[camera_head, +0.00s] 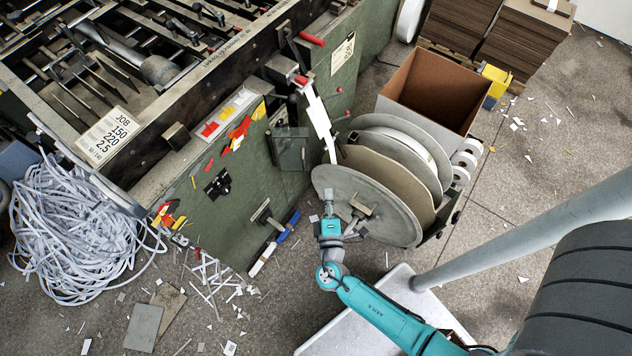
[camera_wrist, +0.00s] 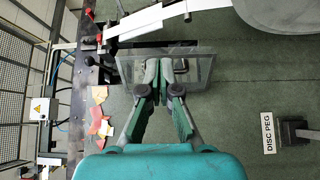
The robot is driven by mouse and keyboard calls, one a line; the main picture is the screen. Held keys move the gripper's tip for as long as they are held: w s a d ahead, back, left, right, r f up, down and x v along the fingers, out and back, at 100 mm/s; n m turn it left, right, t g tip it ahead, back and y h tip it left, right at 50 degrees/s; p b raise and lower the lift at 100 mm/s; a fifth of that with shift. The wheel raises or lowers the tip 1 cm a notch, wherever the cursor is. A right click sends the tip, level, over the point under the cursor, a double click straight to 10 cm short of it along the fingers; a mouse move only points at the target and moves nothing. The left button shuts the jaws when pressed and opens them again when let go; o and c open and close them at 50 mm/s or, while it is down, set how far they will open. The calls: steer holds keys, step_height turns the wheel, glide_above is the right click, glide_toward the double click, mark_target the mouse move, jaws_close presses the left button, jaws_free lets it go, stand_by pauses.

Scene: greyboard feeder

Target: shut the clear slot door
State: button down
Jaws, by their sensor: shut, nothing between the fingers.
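The clear slot door (camera_wrist: 204,68) shows in the wrist view as a smoky see-through panel against the green machine side. In the head view a dark, box-like fitting (camera_head: 291,150) on that green side looks like the same door and its slot. My gripper (camera_wrist: 173,68) has its fingertips together and empty, overlapping the middle of the panel in the wrist view. I cannot tell whether they touch it. The fingers hide part of the panel, and how far it stands off the machine is unclear. In the head view my gripper (camera_head: 328,196) is below and right of the fitting.
Large grey discs (camera_head: 375,205) on a reel stand close on the right. A white strip (camera_wrist: 150,22) passes beside the door. A labelled disc peg (camera_wrist: 292,132) juts from the green side. Tangled white strip (camera_head: 75,235) and scraps lie on the floor at left.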

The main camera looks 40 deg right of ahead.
steer(key=w+a+m+g+h, duration=0.1)
steer(key=w+a+m+h, duration=0.1)
steer(key=w+a, duration=0.35)
steer(key=g+h, duration=0.1)
steer(key=g, duration=0.1)
glide_toward(292, 156)
steer(key=shift+m, duration=0.3)
steer(key=shift+w+d+r, duration=0.1)
steer(key=shift+d+r, duration=0.05)
steer(key=shift+d, duration=1.1)
steer(key=shift+w+d+r, duration=0.1)
steer(key=shift+d+r, duration=0.05)
steer(key=shift+d, duration=1.1)
steer(key=shift+d, duration=0.1)
